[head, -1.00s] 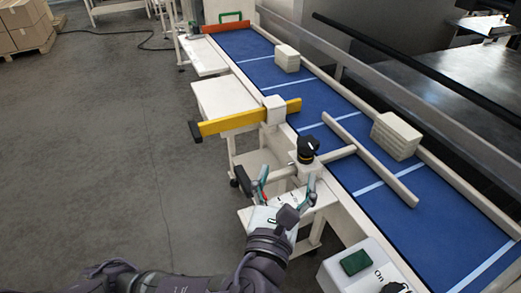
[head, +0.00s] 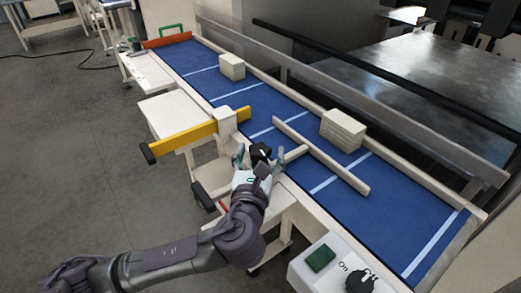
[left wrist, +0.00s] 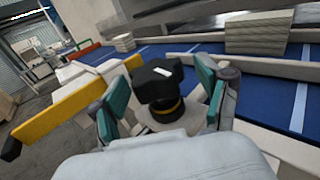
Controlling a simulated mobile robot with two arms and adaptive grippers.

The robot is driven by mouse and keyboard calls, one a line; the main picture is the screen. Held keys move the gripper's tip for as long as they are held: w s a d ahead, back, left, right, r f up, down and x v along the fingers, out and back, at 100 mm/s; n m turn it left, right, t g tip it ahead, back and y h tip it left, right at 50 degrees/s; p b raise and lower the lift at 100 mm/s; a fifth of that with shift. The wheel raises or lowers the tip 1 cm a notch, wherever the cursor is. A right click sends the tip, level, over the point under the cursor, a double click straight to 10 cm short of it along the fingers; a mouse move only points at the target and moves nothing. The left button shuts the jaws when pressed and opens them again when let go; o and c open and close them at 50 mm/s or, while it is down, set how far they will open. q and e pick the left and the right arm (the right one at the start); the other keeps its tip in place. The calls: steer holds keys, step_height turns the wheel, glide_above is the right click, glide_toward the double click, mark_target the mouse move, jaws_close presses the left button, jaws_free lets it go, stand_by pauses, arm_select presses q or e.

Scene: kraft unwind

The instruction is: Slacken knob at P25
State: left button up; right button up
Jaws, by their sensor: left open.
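The black knob (head: 260,152) stands on a pale mount at the near edge of the blue conveyor, where the cream guide bar's support begins. In the left wrist view the knob (left wrist: 160,88) has a white mark on top and a yellow ring at its base. My left gripper (head: 262,164) is open at the knob. In the left wrist view its two teal-padded fingers (left wrist: 162,100) stand to either side of the knob, with gaps visible. No P25 label is readable. My right gripper is not in view.
The yellow arm (head: 195,137) sticks out left of the knob. The cream guide bar (head: 320,157) lies over the blue belt (head: 415,220), which carries pale stacks (head: 343,130). A control box with a green button (head: 320,258) and a black switch (head: 361,281) stands at the front right.

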arm_select(q)
steer(key=shift+w, duration=0.15)
steer(key=shift+c, duration=0.3)
steer(key=c, duration=1.1)
steer(key=shift+r+n+y+p, duration=0.15)
steer(key=shift+n+y+p, duration=0.15)
steer(key=shift+y+p, duration=0.2)
steer(key=n+y+p, duration=0.2)
steer(key=y, duration=0.2)
steer(key=shift+n+p, duration=0.3)
steer(key=shift+p, duration=0.1)
steer(key=n+y+p, duration=0.2)
steer(key=y, duration=0.1)
steer(key=shift+g+y, duration=0.3)
steer(key=shift+g, duration=0.1)
steer(key=shift+a+f+n+g+y+p, duration=0.1)
steer(key=shift+f+n+g+y+p, duration=0.2)
steer(key=shift+n+y, duration=0.45)
steer(key=shift+r, duration=0.1)
steer(key=shift+y, duration=0.25)
